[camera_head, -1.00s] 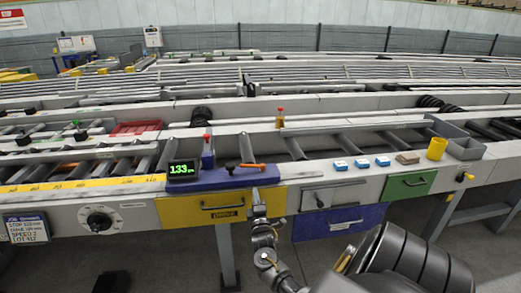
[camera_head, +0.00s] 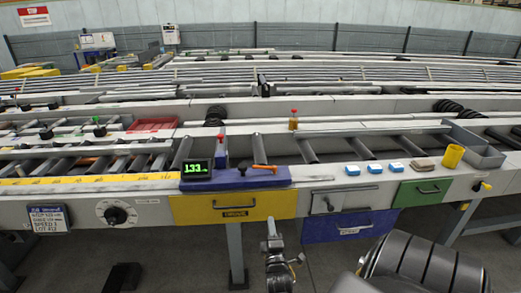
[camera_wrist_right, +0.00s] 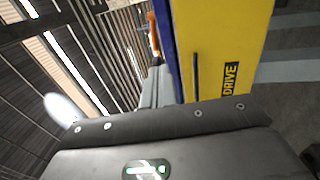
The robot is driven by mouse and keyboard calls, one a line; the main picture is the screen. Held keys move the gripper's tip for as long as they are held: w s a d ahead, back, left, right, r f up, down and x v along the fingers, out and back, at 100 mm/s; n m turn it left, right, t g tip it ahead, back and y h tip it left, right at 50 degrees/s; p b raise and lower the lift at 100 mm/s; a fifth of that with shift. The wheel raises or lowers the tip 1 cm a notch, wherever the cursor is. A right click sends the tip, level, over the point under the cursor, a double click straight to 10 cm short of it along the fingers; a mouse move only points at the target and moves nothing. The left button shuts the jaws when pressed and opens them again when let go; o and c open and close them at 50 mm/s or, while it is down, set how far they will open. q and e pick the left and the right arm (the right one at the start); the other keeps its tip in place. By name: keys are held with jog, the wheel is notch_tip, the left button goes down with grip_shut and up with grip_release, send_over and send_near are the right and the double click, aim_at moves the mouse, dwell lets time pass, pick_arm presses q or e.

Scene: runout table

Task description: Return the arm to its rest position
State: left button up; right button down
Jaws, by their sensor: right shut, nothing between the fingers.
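My right arm (camera_head: 410,262) comes in from the bottom right. Its gripper (camera_head: 271,226) is shut and empty, in front of and below the yellow drawer marked DRIVE (camera_head: 232,208). It looks apart from the drawer's face. In the right wrist view the yellow drawer (camera_wrist_right: 222,50) stands on its side at the upper right, with its dark handle showing. The fingertips are not clear in that view. My left gripper is not in view.
The runout table (camera_head: 140,213) has a blue drawer (camera_head: 350,226), a green drawer (camera_head: 423,190) and a dial (camera_head: 116,213) on its front. A display (camera_head: 197,171) and an orange-handled lever (camera_head: 265,168) sit on top. The floor in front looks clear.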

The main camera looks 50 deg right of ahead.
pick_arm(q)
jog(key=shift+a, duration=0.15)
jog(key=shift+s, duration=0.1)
